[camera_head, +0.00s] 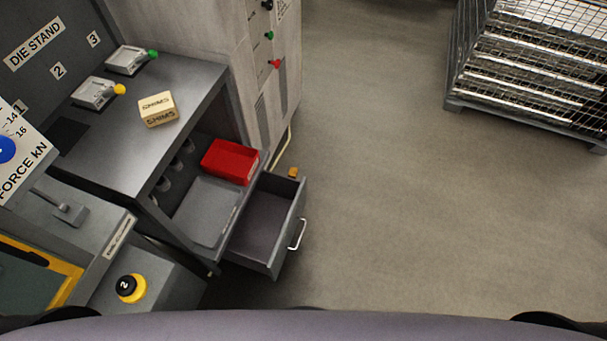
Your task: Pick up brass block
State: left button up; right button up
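No thing in view is clearly a brass block. A small orange-yellow piece (293,172) shows at the far right corner of the open drawer (283,235); it is too small to tell whether it is the brass block or whether it touches the drawer. A tan box marked SHIMS (158,109) sits on the grey die stand top (190,75). Neither of my grippers is in view.
A red bin (230,161) and a grey tray (206,210) are on the shelf beneath the stand top. The drawer sticks out with its handle (297,235) facing right. A wire cage (530,65) stands at upper right. The floor (400,200) between is clear.

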aim_at(293, 173)
jog(key=z, duration=2.1)
jog(key=i+l+u, duration=0.2)
jog(key=i, duration=0.2)
jog(key=i+u, duration=0.2)
jog(key=i, duration=0.15)
jog(key=i+l+u, duration=0.2)
jog(key=i+j+u, duration=0.2)
jog(key=i+u, duration=0.25)
jog(key=i, duration=0.25)
jog(key=i+u, duration=0.4)
jog(key=i, duration=0.25)
jog(key=i+l+u, duration=0.25)
jog(key=i+u, duration=0.2)
jog(key=i, duration=0.25)
